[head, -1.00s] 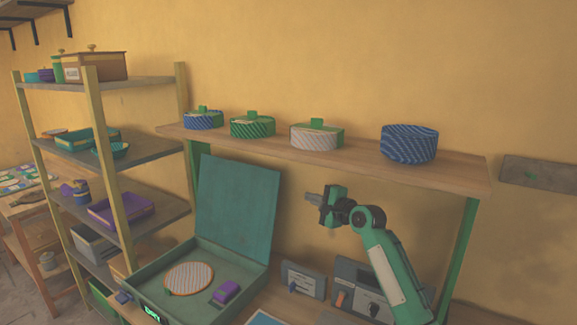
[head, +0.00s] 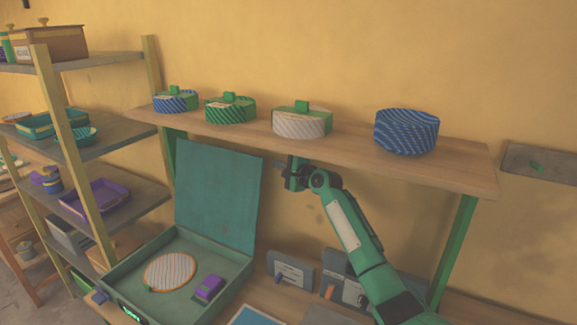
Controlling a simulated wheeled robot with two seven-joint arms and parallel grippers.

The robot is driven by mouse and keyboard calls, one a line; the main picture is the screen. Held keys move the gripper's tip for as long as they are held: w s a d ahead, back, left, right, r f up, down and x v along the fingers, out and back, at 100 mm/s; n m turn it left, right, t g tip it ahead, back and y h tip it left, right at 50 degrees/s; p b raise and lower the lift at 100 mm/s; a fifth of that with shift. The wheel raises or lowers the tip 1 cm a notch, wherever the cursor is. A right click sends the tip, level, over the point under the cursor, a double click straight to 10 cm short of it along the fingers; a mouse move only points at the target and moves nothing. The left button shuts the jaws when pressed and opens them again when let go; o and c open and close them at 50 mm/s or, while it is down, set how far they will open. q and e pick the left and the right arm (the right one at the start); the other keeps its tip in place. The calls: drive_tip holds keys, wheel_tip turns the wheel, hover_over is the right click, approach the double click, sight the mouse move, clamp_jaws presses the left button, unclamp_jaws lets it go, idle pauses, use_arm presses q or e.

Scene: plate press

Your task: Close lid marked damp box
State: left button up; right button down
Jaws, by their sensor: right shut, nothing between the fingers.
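An open teal box (head: 229,299) stands on the table at the lower left, with its flat teal lid (head: 216,197) raised at the back, nearly upright. Inside lie a round striped disc (head: 170,271) and a purple block (head: 209,288). A small lit green mark shows on its front; I cannot read it as "damp". My right gripper (head: 291,162) is shut and empty, just right of the lid's upper right edge, with a small gap in the picture. My left gripper is out of view.
The wooden wall shelf (head: 460,172) holds several round striped containers, including a blue one (head: 407,131), above the lid. Grey labelled units (head: 290,273) stand right of the box, partly behind my arm. A shelving rack (head: 75,145) stands close on the left.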

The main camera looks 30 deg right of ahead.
drive_tip(key=a+p, duration=0.1)
drive_tip(key=a, duration=0.1)
drive_tip(key=a+r+p, duration=0.1)
drive_tip(key=p, duration=0.1)
drive_tip(key=shift+s+a, duration=0.2)
drive_tip(key=shift+a, duration=0.2)
